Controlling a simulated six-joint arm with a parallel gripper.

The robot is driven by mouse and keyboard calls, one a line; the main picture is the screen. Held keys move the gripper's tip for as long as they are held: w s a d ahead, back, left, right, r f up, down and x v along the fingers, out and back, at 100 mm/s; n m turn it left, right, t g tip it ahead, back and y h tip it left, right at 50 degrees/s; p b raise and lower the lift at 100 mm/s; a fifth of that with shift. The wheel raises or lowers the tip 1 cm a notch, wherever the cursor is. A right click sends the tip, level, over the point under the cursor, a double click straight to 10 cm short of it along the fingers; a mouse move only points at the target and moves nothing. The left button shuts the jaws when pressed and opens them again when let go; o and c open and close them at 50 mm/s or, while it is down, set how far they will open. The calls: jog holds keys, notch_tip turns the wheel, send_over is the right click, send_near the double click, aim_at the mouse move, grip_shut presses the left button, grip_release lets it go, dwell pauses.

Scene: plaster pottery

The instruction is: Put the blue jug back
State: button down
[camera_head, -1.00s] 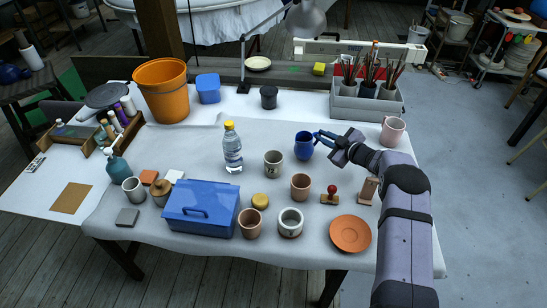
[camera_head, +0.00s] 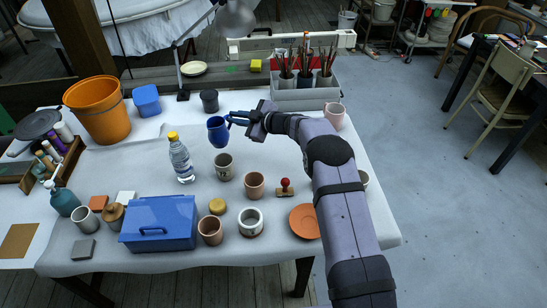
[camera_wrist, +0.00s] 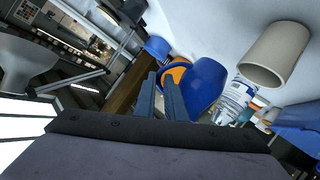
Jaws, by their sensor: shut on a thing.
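The blue jug (camera_head: 217,133) is upright left of my gripper (camera_head: 232,118) in the head view. My gripper is shut on its right side, apparently at the handle. The jug appears held a little above the white-covered table (camera_head: 150,160); the gap below it is hard to judge. In the wrist view, the blue jug (camera_wrist: 206,85) lies just right of my fingertips (camera_wrist: 161,82), and the exact contact on the handle is partly hidden.
A grey mug (camera_head: 223,172) and a water bottle (camera_head: 181,160) stand in front of the jug. A black cup (camera_head: 209,101) stands behind it. A brush caddy (camera_head: 305,98) and pink mug (camera_head: 334,116) are to the right. Clear cloth lies left of the jug.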

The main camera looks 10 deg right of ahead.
jog(key=s+a+r+m+t+h+p, duration=0.1)
jog(key=s+a+r+m+h+p, duration=0.15)
jog(key=a+r, duration=0.7)
jog(key=s+d+f+m+h, duration=0.2)
jog(key=d+f+m+h, duration=0.1)
jog(key=d, duration=0.6)
jog(key=s+d+f+m+t+h, duration=0.1)
jog(key=s+d+f+m+h, duration=0.1)
jog(key=d+m+h, duration=0.3)
jog(key=s+d+f+m+t+h, duration=0.1)
jog(key=d+f+m+h, duration=0.3)
jog(key=d, duration=0.9)
jog(key=shift+s+d+h, duration=0.3)
jog(key=shift+s+h, duration=0.15)
jog(key=shift+h, duration=0.6)
jog(key=shift+f, duration=0.15)
jog(key=shift+a+f+p, duration=0.1)
jog(key=shift+f+p, duration=0.3)
jog(key=shift+f, duration=2.4)
